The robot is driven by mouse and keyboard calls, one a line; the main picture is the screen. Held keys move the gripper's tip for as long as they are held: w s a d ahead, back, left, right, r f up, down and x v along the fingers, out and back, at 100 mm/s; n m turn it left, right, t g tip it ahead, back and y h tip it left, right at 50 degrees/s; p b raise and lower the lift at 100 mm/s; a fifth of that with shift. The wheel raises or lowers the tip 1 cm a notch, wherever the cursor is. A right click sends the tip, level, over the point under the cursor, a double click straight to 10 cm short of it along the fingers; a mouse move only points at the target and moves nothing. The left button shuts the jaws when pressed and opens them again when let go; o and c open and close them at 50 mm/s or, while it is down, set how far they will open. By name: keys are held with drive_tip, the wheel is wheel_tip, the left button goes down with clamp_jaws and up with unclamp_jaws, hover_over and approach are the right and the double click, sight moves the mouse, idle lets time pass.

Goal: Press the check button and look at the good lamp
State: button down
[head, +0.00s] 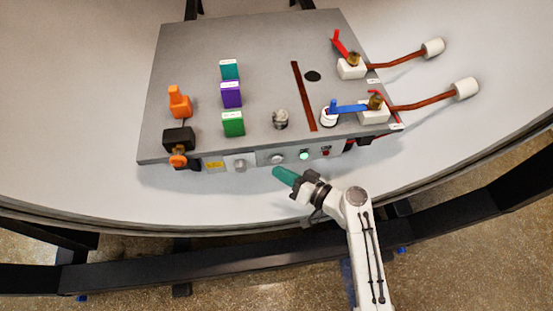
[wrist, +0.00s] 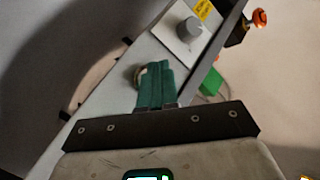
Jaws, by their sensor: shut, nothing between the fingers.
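The grey panel's front face carries a round pale button (head: 277,157), which looks like the check button; its label is too small to read. To its right is a green lamp (head: 304,155) that looks bright, likely the good lamp, then a dark red lamp (head: 326,152). My gripper (head: 278,172) is shut and empty, its green fingertips just in front of the face near the button. In the wrist view the shut fingers (wrist: 158,82) partly cover a round metal-rimmed part (wrist: 138,76), probably this button. I cannot tell whether they touch it.
Left of the button is a grey knob (head: 240,164), also in the wrist view (wrist: 190,28), beside a yellow label (head: 213,165). Red and blue levers stand on top at right. The table front is clear.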

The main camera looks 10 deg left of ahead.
drive_tip(key=shift+s+d+p, duration=0.15)
drive_tip(key=shift+s+d, duration=0.05)
drive_tip(key=shift+s, duration=0.6)
drive_tip(key=shift+s+d+p, duration=0.2)
drive_tip(key=shift+s+d, duration=0.05)
drive_tip(key=shift+s, duration=0.6)
drive_tip(key=shift+s+d+p, duration=0.15)
drive_tip(key=shift+s+d, duration=0.05)
drive_tip(key=shift+s, duration=0.6)
drive_tip(key=s+d+r+m+g+h, duration=0.1)
drive_tip(key=s+d+m+g+h, duration=0.1)
drive_tip(key=s+d+h, duration=0.5)
drive_tip(key=s+d+r+m+g+h, duration=0.1)
drive_tip(key=s+d+m+g+h, duration=0.2)
drive_tip(key=s+d, duration=1.4)
drive_tip(key=d+g+h, duration=0.2)
drive_tip(key=d+h, duration=0.2)
drive_tip(key=d, duration=0.1)
drive_tip(key=shift+s+r+h, duration=0.3)
drive_tip(key=shift+s, duration=0.05)
